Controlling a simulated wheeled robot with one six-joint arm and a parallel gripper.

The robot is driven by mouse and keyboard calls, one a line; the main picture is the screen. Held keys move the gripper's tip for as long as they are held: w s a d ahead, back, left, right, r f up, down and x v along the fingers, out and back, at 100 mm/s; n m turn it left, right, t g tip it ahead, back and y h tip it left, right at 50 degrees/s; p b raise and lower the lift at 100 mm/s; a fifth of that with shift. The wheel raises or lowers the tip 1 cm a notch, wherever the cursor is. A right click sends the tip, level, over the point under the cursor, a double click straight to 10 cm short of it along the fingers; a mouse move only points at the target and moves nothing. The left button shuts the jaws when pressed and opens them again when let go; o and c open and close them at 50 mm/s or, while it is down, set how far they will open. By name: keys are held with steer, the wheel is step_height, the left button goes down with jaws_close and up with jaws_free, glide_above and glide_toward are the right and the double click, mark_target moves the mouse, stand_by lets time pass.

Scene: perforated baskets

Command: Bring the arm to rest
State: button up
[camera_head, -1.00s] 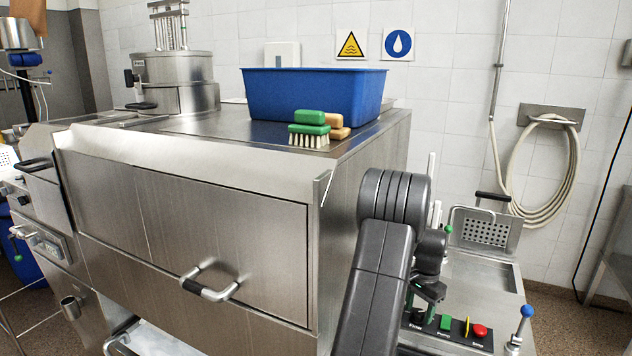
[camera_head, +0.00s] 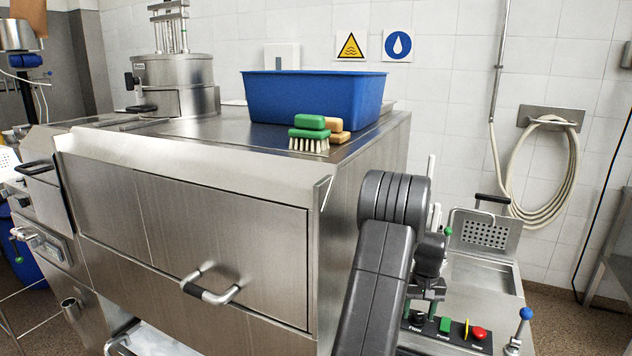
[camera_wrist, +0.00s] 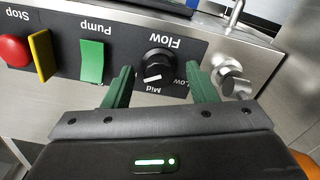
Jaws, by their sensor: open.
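My gripper (camera_wrist: 161,84) is open, its two green fingers apart with nothing held between them. In the wrist view, which shows the panel upside down, the fingers are in front of the black Flow knob (camera_wrist: 159,62). The knob shows between the fingertips, with its white mark toward "Mid". Whether a finger touches it I cannot tell. In the head view my arm reaches down at the right of the steel cabinet, and my gripper (camera_head: 421,303) is low over the control panel, partly hidden by my arm.
The panel also bears a green Pump button (camera_head: 445,325), a yellow guard (camera_head: 466,327) and a red Stop button (camera_head: 479,332). A blue-tipped lever (camera_head: 525,312) stands to the right. The steel cabinet (camera_head: 200,230) is close at the left.

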steer(key=n, duration=0.4)
steer(key=shift+p, duration=0.35)
steer(key=shift+n+p, duration=0.4)
steer(key=shift+n, duration=1.2)
